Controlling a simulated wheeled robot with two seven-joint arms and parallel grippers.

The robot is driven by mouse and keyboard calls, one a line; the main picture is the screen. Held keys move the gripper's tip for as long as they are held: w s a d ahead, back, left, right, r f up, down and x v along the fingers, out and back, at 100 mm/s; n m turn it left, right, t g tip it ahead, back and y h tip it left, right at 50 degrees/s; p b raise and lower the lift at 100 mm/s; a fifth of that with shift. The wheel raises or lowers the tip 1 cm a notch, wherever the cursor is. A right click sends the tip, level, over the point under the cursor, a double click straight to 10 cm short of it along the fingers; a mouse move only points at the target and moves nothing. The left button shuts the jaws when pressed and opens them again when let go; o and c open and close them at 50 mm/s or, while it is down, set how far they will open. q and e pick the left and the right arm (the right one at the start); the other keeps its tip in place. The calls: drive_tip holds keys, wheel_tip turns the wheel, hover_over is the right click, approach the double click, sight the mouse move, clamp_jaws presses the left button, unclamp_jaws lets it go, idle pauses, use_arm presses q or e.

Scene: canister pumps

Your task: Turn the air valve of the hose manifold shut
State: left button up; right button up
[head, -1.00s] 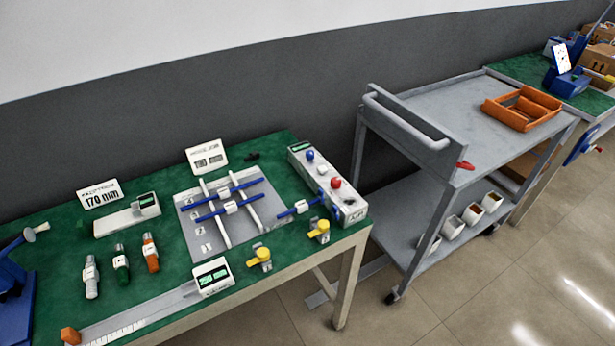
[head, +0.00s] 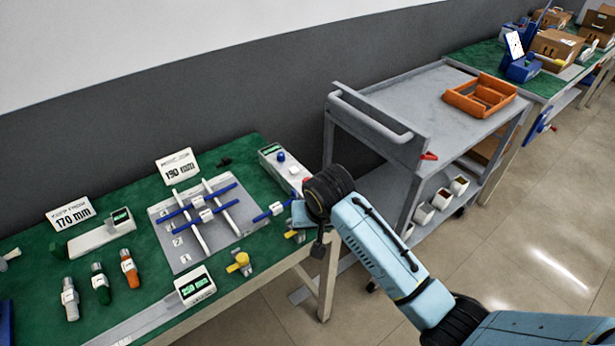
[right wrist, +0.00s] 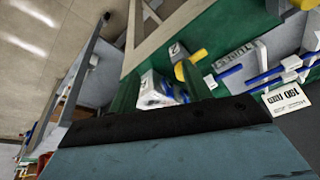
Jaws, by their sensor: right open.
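Two yellow-handled valves stand at the table's front right. The left one (head: 239,262) shows whole; the right one (head: 295,235) is partly hidden by my right gripper (head: 306,224). I cannot tell for sure which part is the air valve. A long white box with knobs (head: 281,166) is partly behind my wrist. In the right wrist view my gripper (right wrist: 163,88) is open, with the white box (right wrist: 152,88) seen between its fingers and a yellow handle (right wrist: 190,66) just beyond. My left gripper is out of view.
Number signs (head: 180,167) and a display block (head: 195,286) stand on the green table (head: 235,155). A grey trolley (head: 425,95) with an orange tray (head: 480,95) is to the right. Floor at right is free.

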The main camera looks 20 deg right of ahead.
sight(308, 180)
drive_tip(key=w+r+m+h, duration=0.2)
drive_tip(key=w+r+m, duration=0.1)
drive_tip(key=w+r, duration=0.85)
drive_tip(key=shift+t, duration=0.3)
drive_tip(key=b+x, duration=0.1)
drive_tip(key=x, duration=0.3)
drive_tip(key=b+x, duration=0.1)
drive_tip(key=x, duration=0.3)
drive_tip(key=b+x, duration=0.1)
drive_tip(key=x, duration=0.4)
drive_tip(key=shift+s+d, duration=0.15)
drive_tip(key=shift+d, duration=0.15)
drive_tip(key=shift+c, duration=0.2)
drive_tip(key=c, duration=1)
